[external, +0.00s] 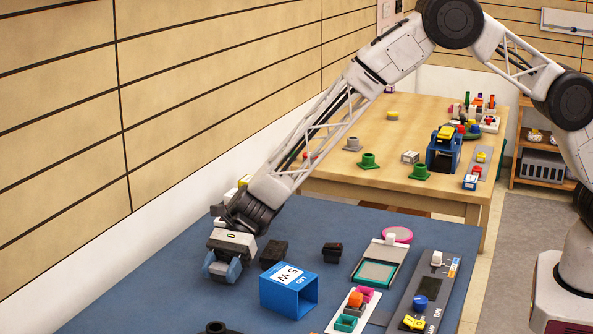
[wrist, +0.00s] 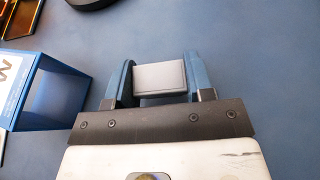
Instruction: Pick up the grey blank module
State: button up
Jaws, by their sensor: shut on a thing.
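The grey blank module (wrist: 161,78) is a small light-grey block with a darker rim. In the wrist view it sits between the two blue fingers of my gripper (wrist: 160,88), which are shut on it from both sides. In the external view my gripper (external: 222,268) is low at the left of the blue table, its fingers pointing down.
A blue open box (external: 289,291) stands close to the right of my gripper; it also shows in the wrist view (wrist: 42,90). A dark small part (external: 332,252), a grey-green tray (external: 378,270) and a control panel (external: 424,295) are further right.

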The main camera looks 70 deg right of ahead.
aim_at(221, 266)
notch_tip(221, 266, up, 8)
jog(key=shift+r, duration=0.2)
jog(key=shift+d, duration=0.1)
dwell(0.7)
